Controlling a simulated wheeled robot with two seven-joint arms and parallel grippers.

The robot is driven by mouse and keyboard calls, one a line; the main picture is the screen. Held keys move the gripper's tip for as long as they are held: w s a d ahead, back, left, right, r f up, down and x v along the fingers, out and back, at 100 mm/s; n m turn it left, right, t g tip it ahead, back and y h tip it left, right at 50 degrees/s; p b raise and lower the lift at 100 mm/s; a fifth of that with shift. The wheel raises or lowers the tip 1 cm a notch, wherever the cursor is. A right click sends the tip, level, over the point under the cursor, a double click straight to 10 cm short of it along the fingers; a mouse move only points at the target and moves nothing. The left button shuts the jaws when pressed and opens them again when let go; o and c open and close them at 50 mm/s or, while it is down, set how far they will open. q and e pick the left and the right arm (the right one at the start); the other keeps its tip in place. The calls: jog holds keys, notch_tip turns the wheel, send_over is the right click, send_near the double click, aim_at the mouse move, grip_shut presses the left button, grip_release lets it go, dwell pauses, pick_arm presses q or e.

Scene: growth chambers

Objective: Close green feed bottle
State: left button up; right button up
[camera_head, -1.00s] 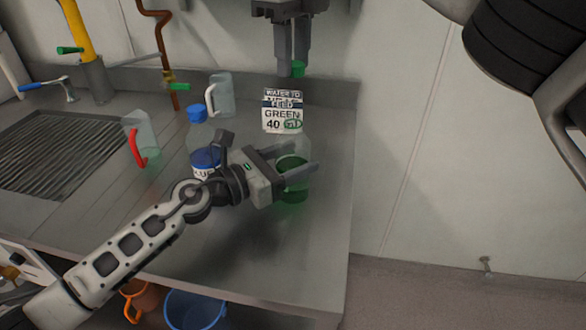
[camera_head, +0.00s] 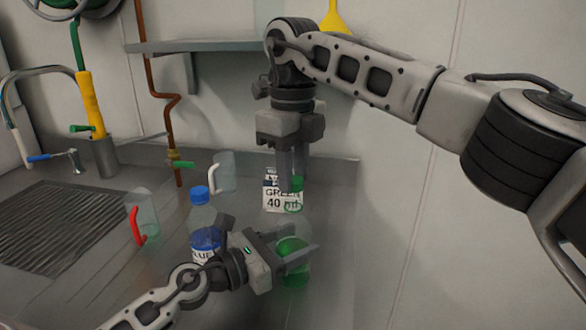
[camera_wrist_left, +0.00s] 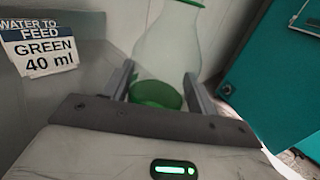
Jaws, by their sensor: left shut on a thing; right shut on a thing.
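The green feed bottle (camera_head: 293,246) is clear, with green liquid low inside, and stands upright on the counter. My left gripper (camera_head: 298,258) is shut around its body; the bottle (camera_wrist_left: 165,55) also shows between the fingers in the left wrist view. Its open mouth has a green ring (camera_head: 291,208), seen in front of the sign. My right gripper (camera_head: 290,182) points down above the bottle, shut on a small green cap (camera_head: 297,183). The cap is just above the mouth, with a small gap in the head view.
A blue-capped bottle (camera_head: 203,219) stands left of the left gripper. The feed sign (camera_head: 272,197) is behind the bottle. A drain grate (camera_head: 60,225) lies at left.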

jog(key=shift+f, duration=0.1)
jog(key=shift+f, duration=0.8)
jog(key=shift+f, duration=0.55)
